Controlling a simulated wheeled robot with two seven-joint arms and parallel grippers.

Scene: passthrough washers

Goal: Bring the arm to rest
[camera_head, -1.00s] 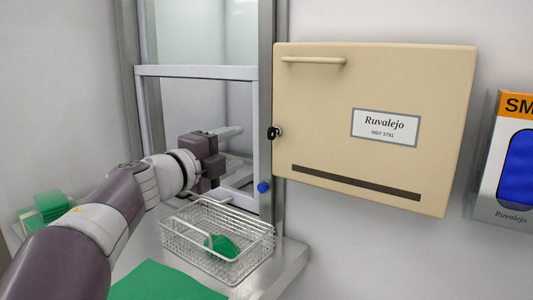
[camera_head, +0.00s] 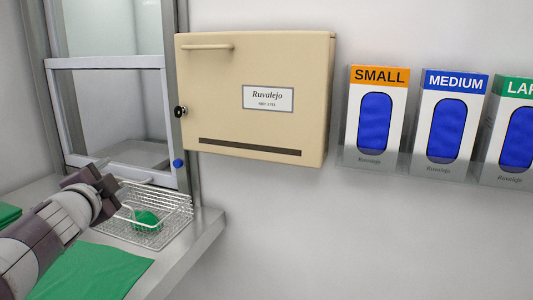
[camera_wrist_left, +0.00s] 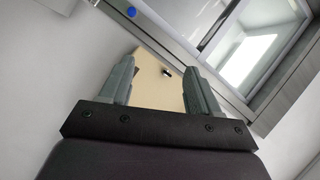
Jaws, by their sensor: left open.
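My left gripper (camera_head: 96,176) is at the lower left in the head view, in front of the window frame and above the left end of the wire basket. In the left wrist view its two fingers (camera_wrist_left: 159,85) stand apart with nothing between them; the beige wall cabinet (camera_wrist_left: 158,82) shows behind the gap. My right gripper is not in view.
A wire basket (camera_head: 180,212) holding a green cloth (camera_head: 147,218) stands on a metal counter. A green sheet (camera_head: 95,272) lies in front. The beige cabinet (camera_head: 220,100) hangs on the wall, with glove boxes (camera_head: 375,118) to its right. The sliding window (camera_head: 115,115) is behind the basket.

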